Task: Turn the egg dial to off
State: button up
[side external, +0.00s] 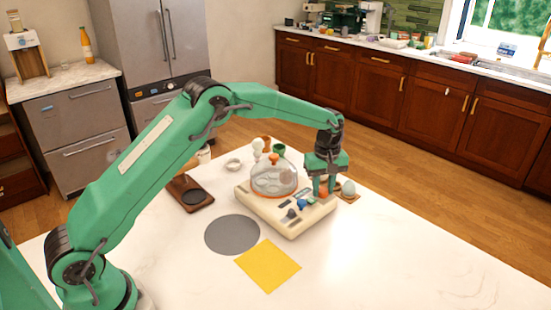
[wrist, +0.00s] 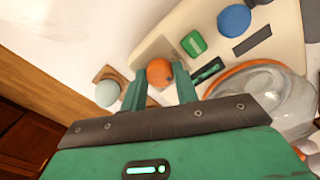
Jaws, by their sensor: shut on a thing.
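The egg cooker has a cream base (side external: 285,222) with a clear domed lid (side external: 274,179) that has an orange rim and an orange top knob. An orange round dial (side external: 324,194), which I take as the egg dial, is at the base's right corner. In the wrist view the dial (wrist: 159,73) sits between the two fingertips. My gripper (side external: 325,188) points down over that corner and is shut on the dial; the fingers partly hide it. Any marks on the dial are too small to read.
A pale egg (side external: 348,187) on a wooden coaster stands close beside my gripper. The base also carries a blue knob (wrist: 234,19), a green button (wrist: 193,43) and dark strips. A grey round mat (side external: 232,235) and a yellow sheet (side external: 268,266) lie in front.

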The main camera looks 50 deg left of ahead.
jog(key=n, duration=0.5)
jog(key=shift+r+n, duration=0.1)
jog(key=shift+n, duration=0.3)
jog(key=n, duration=0.4)
jog(key=shift+n, duration=0.3)
jog(key=o, duration=1)
jog(key=shift+c, duration=0.2)
